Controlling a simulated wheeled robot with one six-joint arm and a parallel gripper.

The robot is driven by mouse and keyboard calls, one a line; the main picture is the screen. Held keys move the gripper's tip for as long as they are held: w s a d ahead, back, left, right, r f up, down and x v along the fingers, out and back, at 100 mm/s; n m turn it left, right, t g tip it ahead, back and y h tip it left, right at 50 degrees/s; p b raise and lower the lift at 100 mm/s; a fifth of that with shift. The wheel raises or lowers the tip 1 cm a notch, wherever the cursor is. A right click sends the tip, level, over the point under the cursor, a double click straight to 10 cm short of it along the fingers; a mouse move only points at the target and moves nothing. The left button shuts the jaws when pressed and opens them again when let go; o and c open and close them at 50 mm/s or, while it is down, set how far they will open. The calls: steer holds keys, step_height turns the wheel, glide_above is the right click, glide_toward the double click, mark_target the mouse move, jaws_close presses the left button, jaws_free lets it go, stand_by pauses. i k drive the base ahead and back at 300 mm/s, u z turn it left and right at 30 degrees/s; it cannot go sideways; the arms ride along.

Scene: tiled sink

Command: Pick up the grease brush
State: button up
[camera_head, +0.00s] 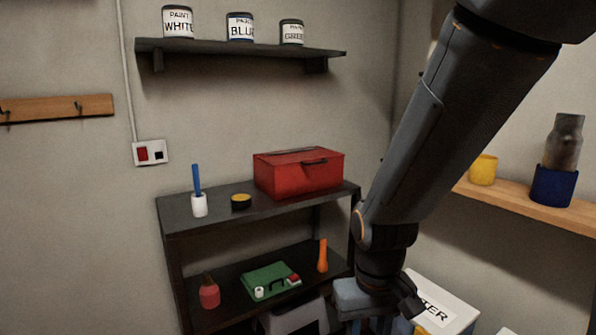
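A blue upright handle (196,180) rises from a small white cup (199,206) on the top of the dark shelf unit (240,218), at its left end. It looks like the grease brush, but its bristle end is hidden and I cannot be sure. My gripper (385,304) is low, right of the shelf unit, well apart from the blue handle. Its fingers are dark and partly hidden, so I cannot tell whether they are open or hold anything. A grey-blue block (358,298) shows right beside it.
A yellow-and-black tin (241,201) and red toolbox (300,172) share the top. Below are a red bottle (209,295), green case (268,280) and orange item (322,256). Paint cans (240,27) stand on a wall shelf above. A white box (440,303) stands lower right.

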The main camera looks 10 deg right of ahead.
mark_target(195, 166)
steer(key=u, duration=0.05)
steer(key=k, duration=0.35)
steer(key=u, duration=0.8)
steer(key=i, duration=1)
steer(key=u, duration=0.05)
